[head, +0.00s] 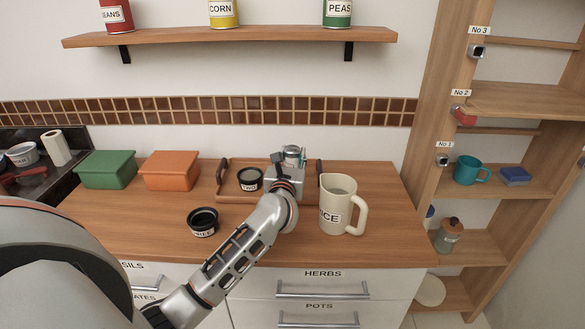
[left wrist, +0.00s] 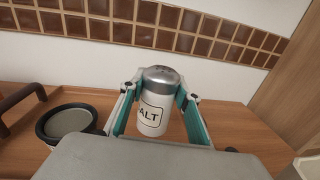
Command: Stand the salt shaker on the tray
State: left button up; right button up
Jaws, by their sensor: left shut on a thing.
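The salt shaker, white with a grey metal top and a label ending in "ALT", shows in the left wrist view (left wrist: 155,105). Its top also shows in the head view (head: 292,151). My left gripper (left wrist: 160,98) is shut on it, a finger on each side. The shaker looks upright. The wooden tray (head: 233,199) has two dark handles and lies on the counter; the shaker is over its right part. My right gripper is not in view.
A dark round tub labelled "TWO" (head: 249,179) is on the tray, left of the shaker. A cream jug (head: 338,205) stands right of the tray. Another dark tub (head: 203,222) sits in front left. Green (head: 106,170) and orange (head: 169,171) boxes stand at left.

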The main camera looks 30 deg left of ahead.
aim_at(292, 165)
pick_arm(q)
jog(key=shift+f+b, duration=0.4)
jog(key=shift+f, duration=1.55)
jog(key=shift+c, duration=0.2)
jog(key=shift+f, duration=0.1)
jog(key=o, duration=1.2)
jog(key=v, duration=1.2)
